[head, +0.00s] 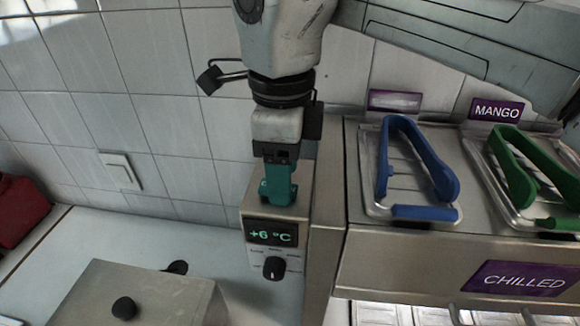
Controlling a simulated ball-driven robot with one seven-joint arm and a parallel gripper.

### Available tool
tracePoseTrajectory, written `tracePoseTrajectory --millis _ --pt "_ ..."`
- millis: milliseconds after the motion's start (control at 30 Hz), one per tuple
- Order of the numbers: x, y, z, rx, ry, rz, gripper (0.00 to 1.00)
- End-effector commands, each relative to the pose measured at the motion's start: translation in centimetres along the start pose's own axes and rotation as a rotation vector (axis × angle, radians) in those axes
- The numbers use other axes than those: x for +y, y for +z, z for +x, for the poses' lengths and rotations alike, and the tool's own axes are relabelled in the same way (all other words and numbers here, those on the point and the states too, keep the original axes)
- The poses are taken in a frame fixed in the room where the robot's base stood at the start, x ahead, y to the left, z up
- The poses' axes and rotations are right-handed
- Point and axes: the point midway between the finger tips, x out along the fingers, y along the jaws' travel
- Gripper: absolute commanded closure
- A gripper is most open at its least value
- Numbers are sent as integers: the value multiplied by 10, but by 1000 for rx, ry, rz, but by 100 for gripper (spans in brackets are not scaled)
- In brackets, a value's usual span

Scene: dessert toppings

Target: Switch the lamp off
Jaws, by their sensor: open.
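No lamp shows in the head view, and I cannot tell which control belongs to one. A white rectangular switch plate (120,171) sits on the tiled wall at the left. A grey control box (258,228) has a green "+6 °C" display (271,233) and a black rotary knob (273,268) below it. My gripper (278,197) has teal fingers pointing down at the top of this box, to the right of the wall switch. It is open and nothing shows between the fingers. I cannot tell whether it touches the box.
At the right is a steel counter (410,258) marked "CHILLED" with blue tongs (418,165) and green tongs (515,170) on trays. A steel lid with a black knob (124,308) is at the lower left. A red object (20,215) stands at the far left.

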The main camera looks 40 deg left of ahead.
Motion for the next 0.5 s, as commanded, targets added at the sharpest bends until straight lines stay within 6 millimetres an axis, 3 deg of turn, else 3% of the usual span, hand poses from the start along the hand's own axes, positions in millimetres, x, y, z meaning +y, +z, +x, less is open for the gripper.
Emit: tracePoseTrajectory --millis 167,433,500 --pt "0 0 11 1 1 -1 45" --pt "0 0 13 1 0 -1 45" --pt "0 0 13 1 0 0 49"
